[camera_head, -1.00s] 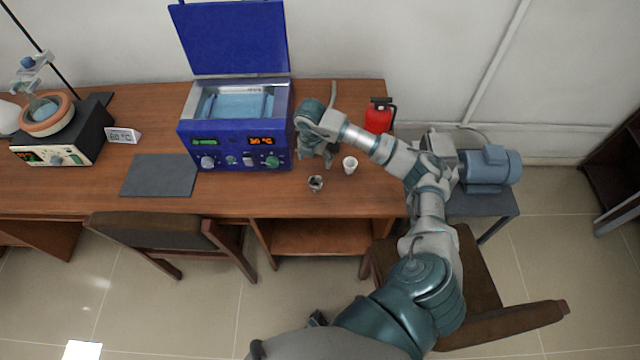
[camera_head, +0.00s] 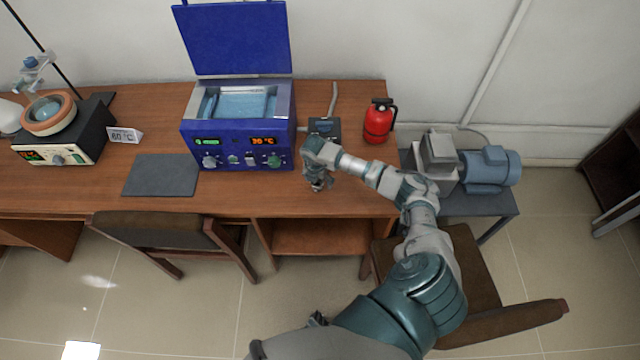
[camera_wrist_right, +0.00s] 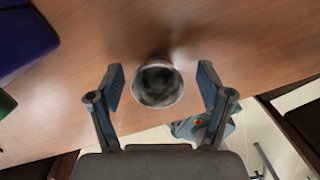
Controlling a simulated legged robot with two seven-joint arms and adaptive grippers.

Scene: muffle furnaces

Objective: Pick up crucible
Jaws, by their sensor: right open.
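The crucible (camera_wrist_right: 158,82) is a small grey cup with a dark inside, standing on the brown wooden table in the right wrist view. My right gripper (camera_head: 318,182) is low over the table in front of the blue bath, and it hides the crucible in the head view. In the right wrist view my right gripper (camera_wrist_right: 161,86) is open. One finger is on each side of the crucible, with a gap visible on both sides. My left gripper is not in view.
The blue water bath (camera_head: 235,150) with its raised lid stands just behind-left of my right gripper. A red extinguisher (camera_head: 378,122) is at the table's back right. A grey mat (camera_head: 160,175) lies to the left. A pump (camera_head: 488,168) stands on a side stand.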

